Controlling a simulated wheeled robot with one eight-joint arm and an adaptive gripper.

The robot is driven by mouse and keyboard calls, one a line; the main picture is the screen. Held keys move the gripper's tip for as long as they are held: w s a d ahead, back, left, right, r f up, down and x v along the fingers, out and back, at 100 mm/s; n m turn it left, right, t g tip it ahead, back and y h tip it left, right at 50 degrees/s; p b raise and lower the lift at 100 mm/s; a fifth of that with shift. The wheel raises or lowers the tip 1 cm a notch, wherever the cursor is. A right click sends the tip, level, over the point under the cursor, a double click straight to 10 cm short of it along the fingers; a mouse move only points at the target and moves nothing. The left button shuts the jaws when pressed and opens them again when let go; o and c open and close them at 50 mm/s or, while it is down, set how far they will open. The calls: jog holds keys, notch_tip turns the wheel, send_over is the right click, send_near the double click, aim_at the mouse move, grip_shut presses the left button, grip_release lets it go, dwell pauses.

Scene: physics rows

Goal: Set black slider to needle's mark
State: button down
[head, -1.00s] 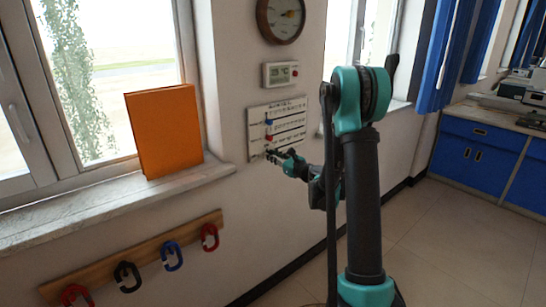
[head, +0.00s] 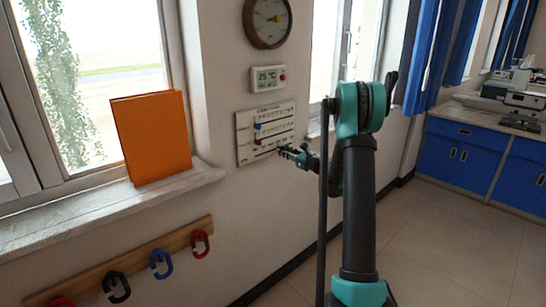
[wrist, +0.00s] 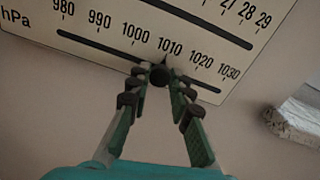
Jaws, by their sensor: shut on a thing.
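A white scale board (head: 243,150) hangs on the wall with three slotted rows. Its lowest row is marked hPa, and the wrist view shows this scale (wrist: 100,35) running from 980 to 1030. The black slider (wrist: 161,74) sits in that slot, its pointed tip just left of the 1010 label. My gripper (wrist: 160,77) is shut on the slider, one finger on each side. In the head view my gripper (head: 283,150) is at the board's lower right and hides the slider. A round wall dial (head: 268,20) with a pale face hangs above; its needle is too small to read.
A blue slider (head: 257,126) and a red slider (head: 257,141) sit on the upper rows. A small digital display (head: 268,78) is above the board. An orange folder (head: 152,138) stands on the windowsill (head: 100,207) at left, above a rail (head: 130,265) of hooks.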

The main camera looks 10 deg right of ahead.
jog(key=shift+w+d, duration=0.65)
jog(key=shift+d, duration=0.25)
jog(key=shift+w+d, duration=0.6)
jog(key=shift+d, duration=0.3)
jog(key=c, duration=1.3)
grip_release()
jog(key=shift+c, duration=0.2)
jog(key=v, duration=1.2)
